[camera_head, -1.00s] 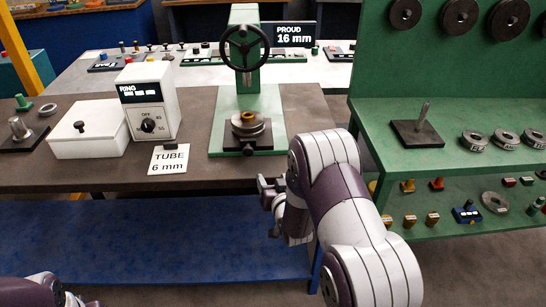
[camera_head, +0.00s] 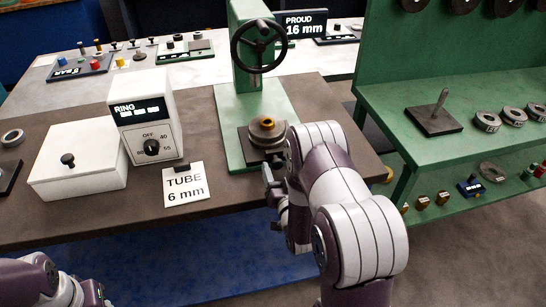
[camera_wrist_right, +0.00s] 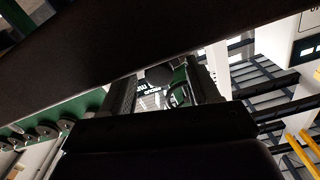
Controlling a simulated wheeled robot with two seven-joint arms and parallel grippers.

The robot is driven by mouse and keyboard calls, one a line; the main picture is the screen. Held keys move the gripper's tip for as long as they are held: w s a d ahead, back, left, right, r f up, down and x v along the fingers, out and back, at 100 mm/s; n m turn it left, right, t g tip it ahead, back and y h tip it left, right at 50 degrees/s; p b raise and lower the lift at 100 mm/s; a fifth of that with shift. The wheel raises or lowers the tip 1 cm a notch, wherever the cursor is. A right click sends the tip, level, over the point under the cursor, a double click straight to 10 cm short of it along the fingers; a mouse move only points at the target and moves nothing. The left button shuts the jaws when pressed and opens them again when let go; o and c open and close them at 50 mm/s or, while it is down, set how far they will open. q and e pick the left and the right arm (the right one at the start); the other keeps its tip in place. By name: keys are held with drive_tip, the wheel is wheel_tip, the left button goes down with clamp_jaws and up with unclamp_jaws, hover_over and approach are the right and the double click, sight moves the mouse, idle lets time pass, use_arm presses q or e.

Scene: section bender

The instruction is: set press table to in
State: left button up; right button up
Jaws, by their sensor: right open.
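The green press (camera_head: 243,80) with a black handwheel (camera_head: 258,47) stands on the brown bench. Its press table looks like the dark sliding plate (camera_head: 246,144) on the green base, carrying a round grey die with a brass centre (camera_head: 267,126). My right gripper (camera_head: 271,183) is at the bench's front edge, just in front of this plate; whether it touches is unclear. In the right wrist view its open fingers (camera_wrist_right: 165,85) have the handwheel beyond them, with nothing clearly held. My left gripper (camera_head: 92,296) is partly seen at the bottom left, its jaws unclear.
Left of the press are a RING meter box (camera_head: 146,115), a white lidded box (camera_head: 78,160) and a TUBE 6 mm card (camera_head: 184,184). A green rack (camera_head: 480,100) stands at the right. In the wrist view the dark bench underside (camera_wrist_right: 130,40) is close.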

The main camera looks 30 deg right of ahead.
sight(269, 140)
drive_tip(key=shift+w, duration=0.1)
drive_tip(key=shift+d, duration=0.15)
clamp_jaws()
drive_tip(key=b+x, duration=0.1)
drive_tip(key=x, duration=0.2)
drive_tip(key=shift+w+d, duration=0.1)
drive_tip(key=shift+w, duration=0.55)
drive_tip(key=shift+s, duration=0.1)
unclamp_jaws()
